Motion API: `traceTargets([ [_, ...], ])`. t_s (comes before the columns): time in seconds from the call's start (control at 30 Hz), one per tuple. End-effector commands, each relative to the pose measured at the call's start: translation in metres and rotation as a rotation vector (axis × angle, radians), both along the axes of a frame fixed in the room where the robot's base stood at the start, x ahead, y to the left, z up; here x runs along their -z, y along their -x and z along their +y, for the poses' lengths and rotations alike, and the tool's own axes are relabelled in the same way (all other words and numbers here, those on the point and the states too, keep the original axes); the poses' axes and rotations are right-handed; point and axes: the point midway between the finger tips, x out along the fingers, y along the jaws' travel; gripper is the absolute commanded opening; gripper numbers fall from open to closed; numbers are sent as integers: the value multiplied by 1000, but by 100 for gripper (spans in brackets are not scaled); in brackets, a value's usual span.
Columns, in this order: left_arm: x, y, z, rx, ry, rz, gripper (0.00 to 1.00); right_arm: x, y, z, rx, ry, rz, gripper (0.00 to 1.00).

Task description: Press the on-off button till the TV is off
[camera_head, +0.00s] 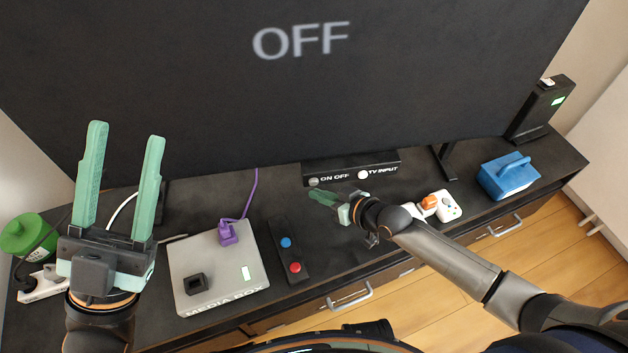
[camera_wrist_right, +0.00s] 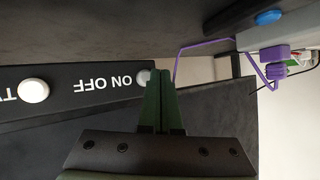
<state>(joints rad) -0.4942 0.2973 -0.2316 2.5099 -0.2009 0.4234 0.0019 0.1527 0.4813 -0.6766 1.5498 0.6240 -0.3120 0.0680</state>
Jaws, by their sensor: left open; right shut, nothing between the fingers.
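The TV (camera_head: 300,85) fills the top of the head view; its dark screen reads "OFF". Below it is a black button panel (camera_head: 350,166) labelled "ON OFF" and "TV INPUT". The on-off button (camera_head: 314,182) is a small round button at the panel's left; the right wrist view shows it partly hidden (camera_wrist_right: 143,77) beside the fingertips. My right gripper (camera_head: 312,194) is shut and empty, its tips close to that button; I cannot tell whether they touch it. The white TV input button (camera_wrist_right: 34,91) is clear of the gripper. My left gripper (camera_head: 126,130) is open and empty, raised at the left.
A media box (camera_head: 215,275) with a purple plug (camera_head: 228,233) and a black remote (camera_head: 288,250) lie on the dark cabinet. A white controller (camera_head: 447,206), a blue box (camera_head: 508,177) and a black speaker-like device (camera_head: 540,105) stand at right. A green container (camera_head: 28,236) is at far left.

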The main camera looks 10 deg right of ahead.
Motion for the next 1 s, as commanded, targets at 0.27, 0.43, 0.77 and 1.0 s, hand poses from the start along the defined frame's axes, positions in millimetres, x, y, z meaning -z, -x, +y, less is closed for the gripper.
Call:
traceTargets([
  [0.27, -4, 0, 0, 0, 0, 0, 50, -1, 4, 0, 0, 0, 2, 0],
  [0.43, -19, 0, 0, 0, 0, 1, 50, -3, 20, 0, 0, 0, 2, 0],
  [0.77, -37, 0, 0, 0, 0, 0, 50, -1, 48, 1, 0, 0, 1, 0],
  [1.0, -36, 0, 0, 0, 0, 0, 50, 1, 50, 1, 0, 0, 0, 0],
])
